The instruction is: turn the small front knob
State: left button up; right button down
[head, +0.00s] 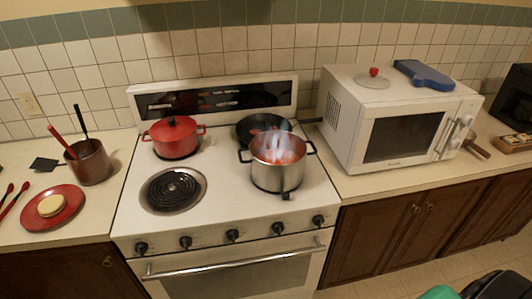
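The white stove (222,190) has a row of small black knobs along its front panel. From left to right they are a far-left knob (141,248), a second knob (186,242), a middle knob (232,236), a fourth knob (277,228) and a far-right knob (318,220). I cannot tell their settings at this size. The microwave (400,130) also has light knobs (461,132) on its front right side. Neither of my grippers can be made out in the head view.
A steel pot (277,180) with red contents and pale wisps stands front right on the stove. A red lidded pot (174,136) and dark pan (262,123) sit behind. The oven handle (235,257) runs below the knobs. The front-left burner (172,189) is bare.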

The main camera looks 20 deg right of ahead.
aim_at(318, 221)
jog(key=z, duration=1.3)
